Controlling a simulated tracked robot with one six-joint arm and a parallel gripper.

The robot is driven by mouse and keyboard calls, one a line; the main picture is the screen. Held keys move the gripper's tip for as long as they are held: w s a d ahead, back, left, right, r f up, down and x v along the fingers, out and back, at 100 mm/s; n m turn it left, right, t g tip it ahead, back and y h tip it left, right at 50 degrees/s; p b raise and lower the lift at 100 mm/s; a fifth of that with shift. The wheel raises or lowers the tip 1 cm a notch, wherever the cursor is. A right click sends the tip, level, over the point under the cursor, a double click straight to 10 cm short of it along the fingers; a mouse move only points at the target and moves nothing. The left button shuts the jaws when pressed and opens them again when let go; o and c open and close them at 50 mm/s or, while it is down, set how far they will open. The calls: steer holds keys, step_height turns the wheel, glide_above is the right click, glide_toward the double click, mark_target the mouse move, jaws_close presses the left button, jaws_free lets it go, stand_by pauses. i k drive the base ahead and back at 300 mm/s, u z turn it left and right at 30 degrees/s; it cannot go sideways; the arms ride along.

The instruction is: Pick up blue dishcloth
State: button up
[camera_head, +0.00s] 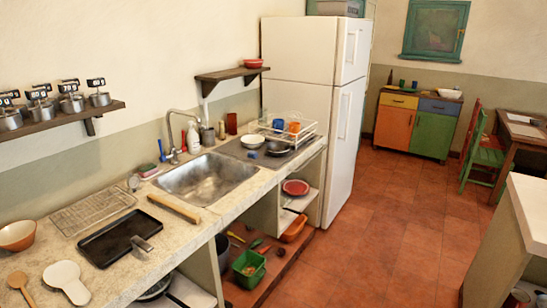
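I cannot make out a blue dishcloth for certain in the head view. Small blue things do show: a thin upright blue item (162,150) left of the tap, a blue cup (278,125) in the dish rack, and a small dark blue item (275,153) at the front of the drainboard. None of them is clearly a cloth. My gripper is not in view.
A stone counter (235,215) with a steel sink (205,180) runs along the left wall. A black tray (118,238) and a wire rack (92,208) lie on it. A white fridge (310,105) stands beyond. The tiled floor (385,235) is clear in the middle.

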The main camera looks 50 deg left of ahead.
mark_target(254, 155)
steer(key=u, duration=0.35)
steer(key=i, duration=0.85)
steer(key=u, duration=0.4)
steer(key=i, duration=0.7)
steer(key=u, duration=0.55)
steer(key=i, duration=0.8)
steer(key=u, duration=0.7)
steer(key=i, duration=0.6)
steer(key=u, duration=1)
steer(key=i, duration=0.8)
steer(key=u, duration=0.65)
